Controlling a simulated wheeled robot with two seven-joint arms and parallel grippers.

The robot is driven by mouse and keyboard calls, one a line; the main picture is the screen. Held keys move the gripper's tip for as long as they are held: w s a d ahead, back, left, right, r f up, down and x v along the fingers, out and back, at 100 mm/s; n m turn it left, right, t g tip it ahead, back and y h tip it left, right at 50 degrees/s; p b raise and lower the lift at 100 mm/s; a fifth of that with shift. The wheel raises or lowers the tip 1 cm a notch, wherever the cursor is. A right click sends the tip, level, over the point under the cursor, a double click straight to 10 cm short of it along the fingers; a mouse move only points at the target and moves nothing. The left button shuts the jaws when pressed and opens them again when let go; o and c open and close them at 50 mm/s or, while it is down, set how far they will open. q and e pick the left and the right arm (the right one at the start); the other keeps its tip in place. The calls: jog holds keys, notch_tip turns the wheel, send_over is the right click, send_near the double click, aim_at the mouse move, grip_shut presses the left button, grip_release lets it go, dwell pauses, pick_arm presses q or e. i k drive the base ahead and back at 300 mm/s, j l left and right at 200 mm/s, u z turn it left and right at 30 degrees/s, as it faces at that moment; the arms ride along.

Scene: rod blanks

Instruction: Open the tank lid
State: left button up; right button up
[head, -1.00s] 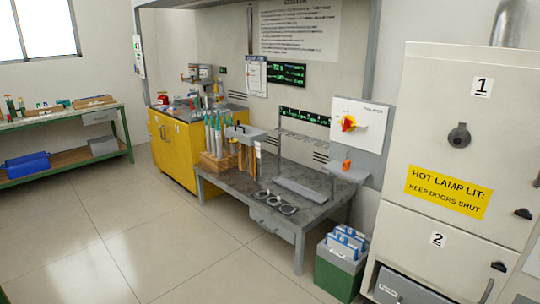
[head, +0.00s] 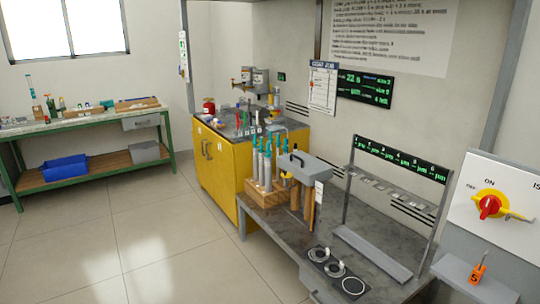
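No part labelled as a tank shows. A grey lid-like cover with a dark handle on top (head: 305,165) is on the grey bench, and it lies flat as far as I can tell. It may be the tank lid. Brown upright pieces (head: 308,207) show below it, and a small white tag hangs at its right side. What is under the cover is hidden. Neither of my grippers is in the head view.
A wooden rack (head: 262,195) with teal-topped tools stands left of the cover. Ring fixtures (head: 335,270) and a slotted stand (head: 372,255) are on the bench. A yellow cabinet (head: 222,170) stands behind. A red-yellow switch (head: 489,206) is at right. The left floor is clear.

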aim_at(308, 169)
jog(key=i+j+z, duration=0.1)
jog(key=i, duration=0.5)
jog(key=i+j+z, duration=0.15)
jog(key=i, duration=0.45)
jog(key=i+j+z, duration=0.35)
jog(key=i+z, duration=0.15)
jog(key=i+j+z, duration=0.5)
jog(key=i+j, duration=0.05)
jog(key=j, duration=0.05)
